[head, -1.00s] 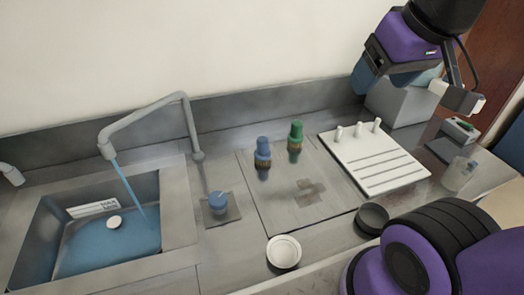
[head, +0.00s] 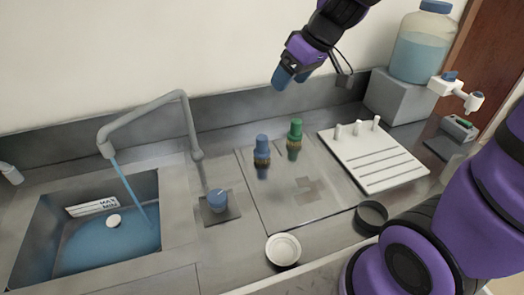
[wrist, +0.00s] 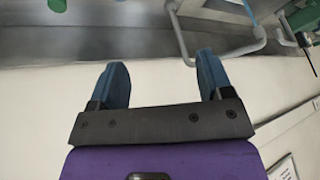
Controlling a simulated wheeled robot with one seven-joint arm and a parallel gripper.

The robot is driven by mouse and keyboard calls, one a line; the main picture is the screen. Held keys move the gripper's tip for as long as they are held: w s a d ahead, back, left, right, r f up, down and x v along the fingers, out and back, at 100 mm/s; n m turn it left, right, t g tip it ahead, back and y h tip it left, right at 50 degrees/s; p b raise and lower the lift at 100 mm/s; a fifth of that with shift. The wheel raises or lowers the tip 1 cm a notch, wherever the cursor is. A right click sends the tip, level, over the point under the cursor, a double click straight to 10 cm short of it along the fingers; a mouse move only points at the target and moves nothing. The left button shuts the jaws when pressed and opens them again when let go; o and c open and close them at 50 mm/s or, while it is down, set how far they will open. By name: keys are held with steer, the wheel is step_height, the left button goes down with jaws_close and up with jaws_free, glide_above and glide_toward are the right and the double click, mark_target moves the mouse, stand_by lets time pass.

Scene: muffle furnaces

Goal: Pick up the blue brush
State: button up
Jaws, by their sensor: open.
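The blue brush (head: 262,150) stands upright on the grey counter panel, with a blue top and a darker brown band below it. A similar green brush (head: 295,137) stands just to its right and slightly behind. My gripper (head: 290,80) is in the air above and behind the brushes, near the wall, apart from both. In the wrist view its two blue fingers (wrist: 163,82) are spread with nothing between them. A green thing shows at the top left corner of the wrist view, cut off by the edge.
A sink (head: 100,232) with blue water and a curved faucet (head: 183,130) is at left. A white rack (head: 375,165) and a liquid jug (head: 422,42) stand at right.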

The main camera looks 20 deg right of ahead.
steer(key=w+f+n, duration=0.2)
steer(key=w+f, duration=0.6)
steer(key=f, duration=0.1)
steer(key=n, duration=0.1)
glide_toward(262, 137)
steer(key=a+f, duration=0.2)
steer(key=shift+g+h, duration=0.3)
steer(key=shift+h, duration=0.1)
steer(key=x, duration=0.2)
steer(key=w+x, duration=0.1)
steer(key=x, duration=0.1)
steer(key=shift+f, duration=0.3)
steer(key=shift+d+x, duration=0.15)
steer(key=shift+x, duration=1.15)
steer(key=shift+d+x, duration=0.15)
steer(key=shift+x, duration=1.1)
steer(key=shift+w+f, duration=0.1)
steer(key=c, duration=1.1)
steer(key=shift+c, duration=0.2)
